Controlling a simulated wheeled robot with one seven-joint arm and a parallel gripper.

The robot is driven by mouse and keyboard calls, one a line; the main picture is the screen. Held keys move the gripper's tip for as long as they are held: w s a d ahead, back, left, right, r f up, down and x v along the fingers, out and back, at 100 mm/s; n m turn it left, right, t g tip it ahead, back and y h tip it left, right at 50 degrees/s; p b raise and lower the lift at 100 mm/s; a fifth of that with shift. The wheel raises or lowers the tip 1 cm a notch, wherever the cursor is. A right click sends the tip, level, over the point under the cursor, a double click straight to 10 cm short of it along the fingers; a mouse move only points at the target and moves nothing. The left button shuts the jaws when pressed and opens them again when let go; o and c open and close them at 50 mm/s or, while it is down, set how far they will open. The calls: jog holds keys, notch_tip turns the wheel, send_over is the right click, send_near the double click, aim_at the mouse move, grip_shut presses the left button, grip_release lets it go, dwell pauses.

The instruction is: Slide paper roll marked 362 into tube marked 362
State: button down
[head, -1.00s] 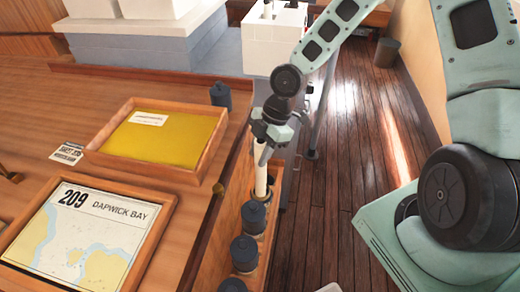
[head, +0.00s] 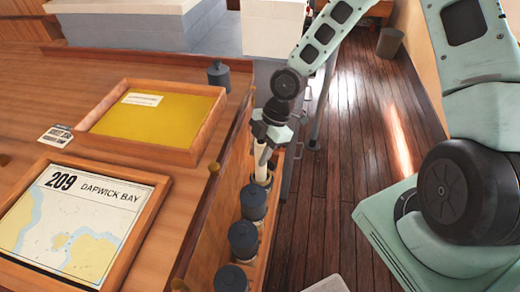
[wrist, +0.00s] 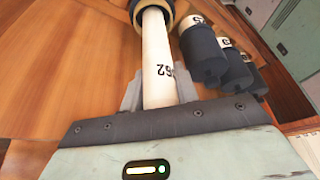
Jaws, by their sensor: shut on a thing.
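My gripper (head: 262,152) is shut on a white paper roll (head: 261,168), held upright over the rack of tubes beside the chart table. In the wrist view the roll (wrist: 157,60) lies between the fingers (wrist: 158,88), and its printed number, partly hidden by a finger, reads 362 upside down. The roll's far end meets the mouth of an open dark tube with a tan rim (wrist: 151,14) and appears to be inside it; how deep I cannot tell. This tube's own marking is not readable.
Several dark-capped tubes (head: 243,238) stand in a row in the wooden rack, close to the open one; they also show in the wrist view (wrist: 203,56). A chart marked 209 Dapwick Bay (head: 75,215) and a yellow tray (head: 150,125) lie on the table.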

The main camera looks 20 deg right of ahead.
aim_at(260, 169)
notch_tip(260, 169, down, 6)
jog(key=b, duration=0.3)
jog(key=shift+b, duration=0.4)
jog(key=shift+f, duration=0.1)
dwell(0.3)
jog(key=shift+f+b, duration=0.4)
jog(key=shift+f, duration=0.25)
jog(key=shift+c, duration=2.1)
grip_release()
notch_tip(260, 169, up, 9)
jog(key=p, duration=0.8)
jog(key=shift+p, duration=0.35)
jog(key=shift+r, duration=0.1)
